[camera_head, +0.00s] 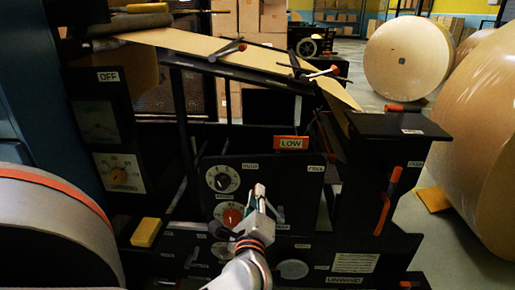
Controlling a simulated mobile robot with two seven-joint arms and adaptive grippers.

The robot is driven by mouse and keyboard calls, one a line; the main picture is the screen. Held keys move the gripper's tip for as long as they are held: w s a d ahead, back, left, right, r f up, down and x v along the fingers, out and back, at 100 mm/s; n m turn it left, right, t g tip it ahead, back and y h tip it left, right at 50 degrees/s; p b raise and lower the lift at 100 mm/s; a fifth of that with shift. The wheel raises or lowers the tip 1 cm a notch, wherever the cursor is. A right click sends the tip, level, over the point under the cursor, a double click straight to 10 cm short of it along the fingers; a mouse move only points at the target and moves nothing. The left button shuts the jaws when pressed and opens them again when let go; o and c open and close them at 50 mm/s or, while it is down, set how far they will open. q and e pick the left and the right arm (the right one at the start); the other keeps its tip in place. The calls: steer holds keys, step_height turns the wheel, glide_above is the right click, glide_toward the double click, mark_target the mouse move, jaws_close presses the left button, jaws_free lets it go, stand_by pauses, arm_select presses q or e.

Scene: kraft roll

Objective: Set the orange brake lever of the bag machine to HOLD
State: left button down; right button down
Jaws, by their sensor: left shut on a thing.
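My left gripper (259,193) is in front of the bag machine's black front panel (295,185), with its arm coming up from the bottom of the view. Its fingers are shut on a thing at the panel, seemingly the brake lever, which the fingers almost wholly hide. A small label stands to the upper left of the fingers and another to the upper right. Their words are too small to read surely, so I cannot tell the lever's setting. Another orange-handled lever (389,190) stands apart on the machine's right side. My right gripper is not in view.
An orange LOW sign (291,143) is above. A yellow block (146,232) lies at the left. Large paper rolls (409,57) stand on the right.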

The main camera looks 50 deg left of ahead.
arm_select(q)
steer(key=c, duration=2)
jaws_free()
steer(key=shift+s+f, duration=0.1)
steer(key=shift+f, duration=0.2)
steer(key=shift+r, duration=0.1)
steer(key=v, duration=1.2)
steer(key=shift+r, duration=0.1)
